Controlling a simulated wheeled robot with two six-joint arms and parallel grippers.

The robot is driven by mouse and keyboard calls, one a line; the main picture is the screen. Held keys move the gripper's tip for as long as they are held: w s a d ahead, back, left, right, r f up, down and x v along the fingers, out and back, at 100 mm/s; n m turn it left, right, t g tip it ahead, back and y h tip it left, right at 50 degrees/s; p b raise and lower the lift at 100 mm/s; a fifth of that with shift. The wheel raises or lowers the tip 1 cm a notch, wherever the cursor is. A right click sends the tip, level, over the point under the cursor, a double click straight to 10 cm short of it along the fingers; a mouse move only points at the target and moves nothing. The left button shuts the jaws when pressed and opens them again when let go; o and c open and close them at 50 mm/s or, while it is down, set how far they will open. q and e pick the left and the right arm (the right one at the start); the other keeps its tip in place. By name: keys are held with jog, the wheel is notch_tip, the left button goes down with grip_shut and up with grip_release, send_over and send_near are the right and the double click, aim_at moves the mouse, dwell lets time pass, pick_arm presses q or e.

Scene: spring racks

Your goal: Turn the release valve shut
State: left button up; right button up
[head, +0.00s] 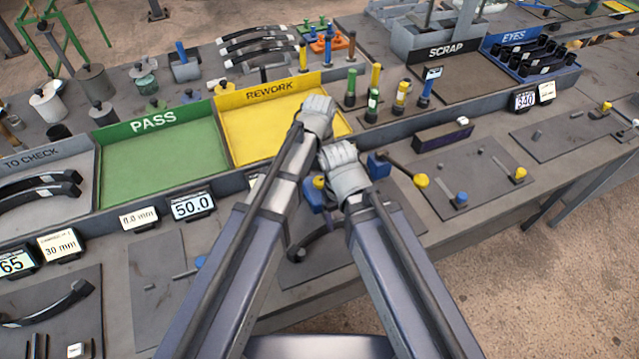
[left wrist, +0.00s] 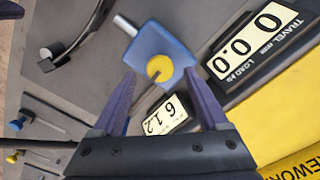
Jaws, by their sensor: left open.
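My left gripper (left wrist: 160,76) is open in the left wrist view. Its two purple fingers stand on either side of a round yellow knob (left wrist: 160,68) on a blue block (left wrist: 158,50) with a silver cylinder end. I cannot tell if they touch. In the head view the blue block (head: 312,196) and yellow knob (head: 319,181) show partly between my two arms. No label marks the release valve, so I cannot tell surely that this knob is it. My right arm's grey wrist (head: 345,170) is beside the block; its fingers are hidden.
The yellow REWORK tray (head: 265,140) and green PASS tray (head: 165,170) lie behind. A travel and load display (left wrist: 258,40) stands close beside the block. Another blue block (head: 378,165) has a rod with a yellow knob (head: 420,180).

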aim_at(319, 184)
pick_arm(q)
notch_tip(319, 184, down, 2)
jog(key=shift+f+b, duration=0.25)
jog(key=shift+b, duration=0.5)
grip_shut()
